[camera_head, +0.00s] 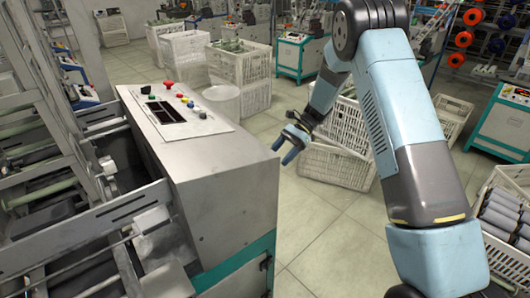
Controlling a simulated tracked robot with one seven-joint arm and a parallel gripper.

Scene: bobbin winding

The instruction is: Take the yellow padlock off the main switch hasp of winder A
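My gripper (285,149) hangs in the air to the right of the nearest grey winder cabinet (225,215). Its two blue fingers are apart, with nothing visible between them. The cabinet's sloped top panel (165,122) carries a dark display, a red knob (168,84) and several small coloured buttons. I cannot make out a yellow padlock, a hasp or a main switch in this view. No label shows whether this machine is winder A. The cabinet's far faces are hidden.
White crates (334,163) stand on the floor behind and below my gripper. A crate of grey bobbins (503,215) is at the right edge. More winders and a rack with orange spools (463,38) stand behind. Pale floor (325,225) is open right of the cabinet.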

